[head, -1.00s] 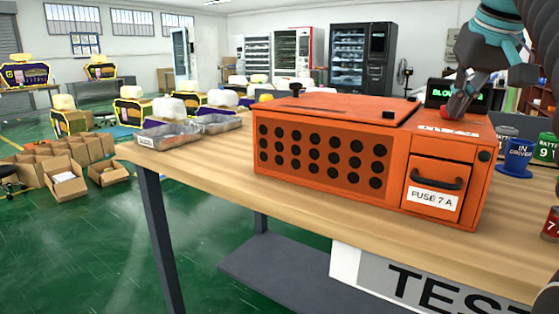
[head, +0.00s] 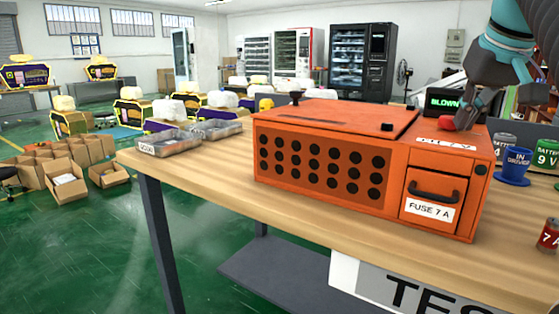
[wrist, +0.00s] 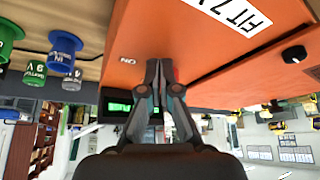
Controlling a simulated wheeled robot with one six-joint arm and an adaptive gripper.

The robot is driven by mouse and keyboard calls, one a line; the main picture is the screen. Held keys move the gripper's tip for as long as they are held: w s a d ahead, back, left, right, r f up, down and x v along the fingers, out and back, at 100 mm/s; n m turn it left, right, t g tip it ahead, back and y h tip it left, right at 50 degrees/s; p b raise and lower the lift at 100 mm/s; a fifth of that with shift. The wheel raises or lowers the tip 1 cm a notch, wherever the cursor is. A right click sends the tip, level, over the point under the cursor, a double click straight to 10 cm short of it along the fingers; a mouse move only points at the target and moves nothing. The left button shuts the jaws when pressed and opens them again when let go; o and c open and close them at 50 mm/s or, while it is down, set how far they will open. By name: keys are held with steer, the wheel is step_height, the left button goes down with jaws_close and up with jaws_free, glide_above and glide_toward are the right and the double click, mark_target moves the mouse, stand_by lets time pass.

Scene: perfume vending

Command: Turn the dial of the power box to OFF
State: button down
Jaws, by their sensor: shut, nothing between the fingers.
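The orange power box (head: 330,115) stands on the wooden table. A red knob-like part (head: 447,123), likely the dial, sits on its top at the back right. In the wrist view only a sliver of red (wrist: 177,75) shows beside the right finger, and its setting cannot be read. An upside-down ON label (wrist: 127,60) is printed on the box top left of the fingers. My gripper (head: 465,122) is shut and empty, pointing down just right of the red part. In the wrist view my gripper (wrist: 159,64) has its fingertips together over the box's edge; contact is unclear.
A display reading BLOWN (head: 445,101) stands behind the box. A blue IN DRIVER cup (head: 516,168) and a green 9 V battery holder (head: 547,158) are right of it. A black knob (head: 386,127) is on the lid. Metal trays (head: 170,143) lie left.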

steer(key=shift+w+d+p, duration=0.1)
steer(key=shift+d+p, duration=0.4)
steer(key=shift+p, duration=0.1)
stand_by(0.4)
steer(key=shift+s+d, duration=0.1)
steer(key=shift+s, duration=0.3)
step_height(320, 180, up, 2)
steer(key=shift+r+p, duration=0.15)
steer(key=shift+p, duration=0.45)
steer(key=shift+r, duration=1.9)
